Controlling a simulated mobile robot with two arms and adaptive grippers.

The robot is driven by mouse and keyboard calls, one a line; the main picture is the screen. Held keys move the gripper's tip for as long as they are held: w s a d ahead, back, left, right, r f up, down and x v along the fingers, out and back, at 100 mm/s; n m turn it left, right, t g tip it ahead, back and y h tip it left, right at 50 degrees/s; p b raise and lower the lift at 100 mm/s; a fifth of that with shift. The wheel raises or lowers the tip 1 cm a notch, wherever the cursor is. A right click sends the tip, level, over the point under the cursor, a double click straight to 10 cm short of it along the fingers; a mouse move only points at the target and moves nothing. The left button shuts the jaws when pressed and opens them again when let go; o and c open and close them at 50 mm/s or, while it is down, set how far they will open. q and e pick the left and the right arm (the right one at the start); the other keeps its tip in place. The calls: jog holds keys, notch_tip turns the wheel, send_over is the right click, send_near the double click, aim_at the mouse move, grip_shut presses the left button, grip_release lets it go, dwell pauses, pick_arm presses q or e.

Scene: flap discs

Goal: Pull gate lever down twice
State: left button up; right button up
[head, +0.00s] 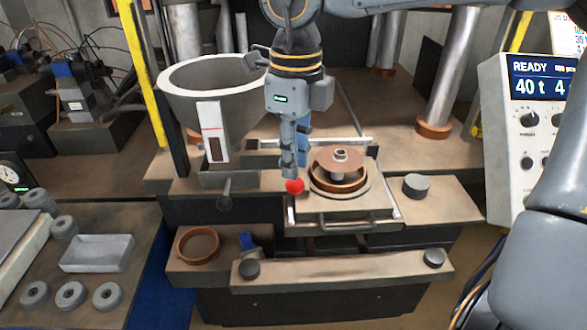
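A grey hopper (173,92) with a white gauge plate (209,118) stands left of centre. A red ball knob (294,187), which looks like the gate lever's end, sits right of the hopper's base; its rod is hidden or too small to make out. My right gripper (290,172) points down with its fingertips at the top of the red knob. The fingers are seen edge-on, so I cannot tell whether they grip the knob or only touch it. A dark-tipped rod (225,193) sticks out below the hopper. My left gripper is not in view.
A round mould with a brown disc (338,164) sits on a handled slide plate (350,211), close right of the knob. A control panel (538,125) reads READY. A tray (97,253) and several grey discs are far left.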

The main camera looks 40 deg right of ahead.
aim_at(295, 188)
jog(key=shift+f+b, duration=2.85)
jog(key=shift+f, duration=0.35)
notch_tip(295, 188, down, 3)
jog(key=b, duration=0.2)
jog(key=shift+f+b, duration=0.1)
jog(key=shift+b, duration=0.3)
jog(key=shift+r+p, duration=3.45)
jog(key=shift+r, duration=1.6)
